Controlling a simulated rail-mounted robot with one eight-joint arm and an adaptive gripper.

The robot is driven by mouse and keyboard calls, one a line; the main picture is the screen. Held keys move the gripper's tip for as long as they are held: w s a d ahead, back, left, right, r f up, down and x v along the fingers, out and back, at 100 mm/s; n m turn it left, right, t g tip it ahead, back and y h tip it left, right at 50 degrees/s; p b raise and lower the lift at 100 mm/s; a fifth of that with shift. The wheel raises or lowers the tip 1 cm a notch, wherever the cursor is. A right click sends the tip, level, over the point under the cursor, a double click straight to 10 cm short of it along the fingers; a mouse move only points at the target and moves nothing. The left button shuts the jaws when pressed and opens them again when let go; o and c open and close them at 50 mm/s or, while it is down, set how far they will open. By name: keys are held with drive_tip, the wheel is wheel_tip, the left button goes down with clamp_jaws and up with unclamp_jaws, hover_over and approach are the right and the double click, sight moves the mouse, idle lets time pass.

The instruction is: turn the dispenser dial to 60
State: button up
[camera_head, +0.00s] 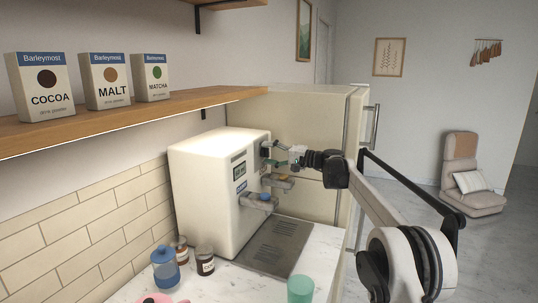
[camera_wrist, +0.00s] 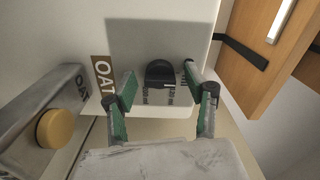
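The dispenser (camera_head: 215,185) is a cream box on the counter, with a small display (camera_head: 239,171) on its front. In the head view my gripper (camera_head: 280,160) is at the machine's upper front and hides the dial.
A brown OAT label (camera_wrist: 103,80) is left of the dial, and a yellow round knob (camera_wrist: 55,128) is further left. Jars (camera_head: 205,261), a blue-lidded container (camera_head: 165,270) and a green cup (camera_head: 300,290) stand on the counter. A wooden shelf (camera_head: 130,119) holds several boxes above.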

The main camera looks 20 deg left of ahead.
drive_tip(key=d, duration=1.2)
drive_tip(key=shift+s, duration=0.3)
drive_tip(key=s+d+r+m+t+h, duration=0.3)
drive_tip(key=s+d+h, duration=0.7)
drive_tip(key=s+d, duration=1.3)
drive_tip(key=s+d+f+t+h, duration=0.1)
drive_tip(key=s+d+f, duration=0.4)
drive_tip(key=s, duration=0.5)
drive_tip(key=s+d+f+t+h+b, duration=0.1)
drive_tip(key=s+d+f+h, duration=0.3)
drive_tip(key=s+d, duration=0.4)
drive_tip(key=s+d+f+n+t+h, duration=0.1)
drive_tip(key=s+d+f+h, duration=0.2)
drive_tip(key=s, duration=0.9)
drive_tip(key=d+f, duration=0.3)
drive_tip(key=d, duration=0.1)
drive_tip(key=shift+s+d+f+b, duration=0.2)
drive_tip(key=shift+d+f+b, duration=0.15)
